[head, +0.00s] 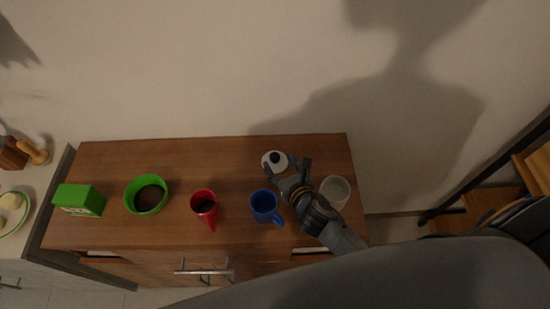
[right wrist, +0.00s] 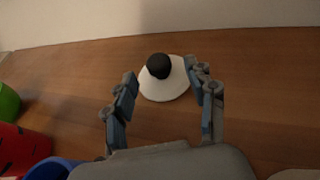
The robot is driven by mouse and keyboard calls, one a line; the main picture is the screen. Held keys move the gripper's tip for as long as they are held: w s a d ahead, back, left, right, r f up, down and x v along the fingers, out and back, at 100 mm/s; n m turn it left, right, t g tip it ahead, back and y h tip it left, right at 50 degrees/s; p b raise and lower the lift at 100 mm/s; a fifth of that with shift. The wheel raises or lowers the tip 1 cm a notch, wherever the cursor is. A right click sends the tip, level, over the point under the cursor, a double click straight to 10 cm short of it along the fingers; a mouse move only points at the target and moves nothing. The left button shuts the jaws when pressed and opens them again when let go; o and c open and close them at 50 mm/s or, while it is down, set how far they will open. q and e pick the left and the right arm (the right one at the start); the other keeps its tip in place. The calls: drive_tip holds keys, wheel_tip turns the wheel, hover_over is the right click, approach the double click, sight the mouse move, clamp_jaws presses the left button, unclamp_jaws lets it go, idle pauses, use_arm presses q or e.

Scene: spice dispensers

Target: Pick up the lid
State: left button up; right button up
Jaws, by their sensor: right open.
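The lid is a white disc (head: 267,162) with a black knob, lying near the back right of the wooden cabinet top. The lid also shows in the right wrist view (right wrist: 165,86), between and just beyond the fingertips. My right gripper (head: 285,170) is open at the front of the lid, its fingers to either side. In the right wrist view my right gripper (right wrist: 163,84) holds nothing. My left gripper is not in view.
On the wooden cabinet (head: 110,160) stand a green box (head: 80,199), a green bowl (head: 146,194) with dark contents, a red mug (head: 204,208), a blue mug (head: 265,207) and a whitish container (head: 336,190) right of my right arm. A wall closes off the back.

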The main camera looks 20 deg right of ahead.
drive_tip(key=shift+x, duration=1.35)
drive_tip(key=shift+c, duration=0.6)
clamp_jaws()
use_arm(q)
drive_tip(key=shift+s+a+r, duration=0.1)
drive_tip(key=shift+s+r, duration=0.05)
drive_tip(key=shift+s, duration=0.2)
use_arm(e)
drive_tip(key=shift+r, duration=0.1)
